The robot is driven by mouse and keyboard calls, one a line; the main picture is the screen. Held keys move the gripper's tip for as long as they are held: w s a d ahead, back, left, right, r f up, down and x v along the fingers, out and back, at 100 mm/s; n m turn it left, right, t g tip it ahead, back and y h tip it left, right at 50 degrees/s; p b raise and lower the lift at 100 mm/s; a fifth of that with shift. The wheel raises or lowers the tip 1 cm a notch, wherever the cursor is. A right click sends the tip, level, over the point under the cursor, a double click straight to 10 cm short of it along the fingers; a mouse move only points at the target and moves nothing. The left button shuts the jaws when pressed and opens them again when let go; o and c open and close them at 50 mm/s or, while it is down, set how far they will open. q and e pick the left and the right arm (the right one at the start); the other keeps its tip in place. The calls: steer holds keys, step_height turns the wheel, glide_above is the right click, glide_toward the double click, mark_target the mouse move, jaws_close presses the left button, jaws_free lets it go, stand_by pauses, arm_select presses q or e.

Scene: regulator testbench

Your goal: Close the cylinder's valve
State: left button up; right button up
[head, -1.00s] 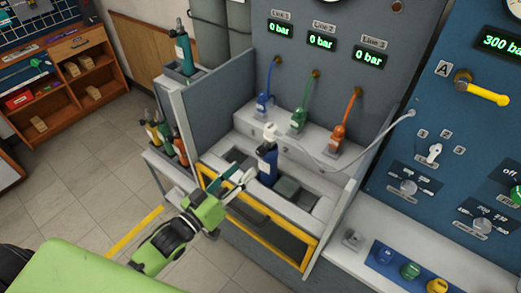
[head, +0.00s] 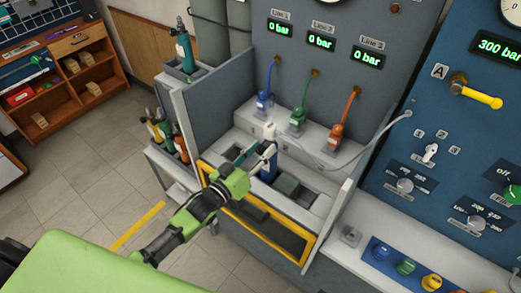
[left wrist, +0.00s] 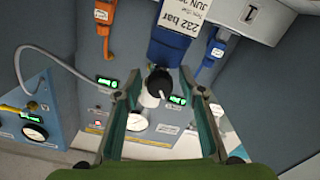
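The blue cylinder (head: 268,171) stands upright in the testbench bay, with a white valve head (head: 269,131) on top. In the left wrist view the blue cylinder (left wrist: 178,42) appears upside down with a "232 bar" label, and its valve's black knob (left wrist: 158,82) faces the camera. My left gripper (head: 258,157) is in front of the cylinder, near its upper part. In the left wrist view the left gripper (left wrist: 160,76) is open, with one finger on each side of the knob and visible gaps between. My right gripper is not in view.
Blue, green (head: 298,119) and orange (head: 337,136) hose connectors stand behind the cylinder. A grey hose (head: 372,151) runs from the cylinder's valve area to the right panel. A yellow-framed guard (head: 262,228) lies in front. Several other cylinders stand at left.

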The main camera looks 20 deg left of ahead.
arm_select(q)
jaws_close()
steer(key=shift+m, duration=0.3)
steer(key=m, duration=0.4)
steer(key=shift+m, duration=1.1)
steer(key=shift+o, duration=1.4)
jaws_free()
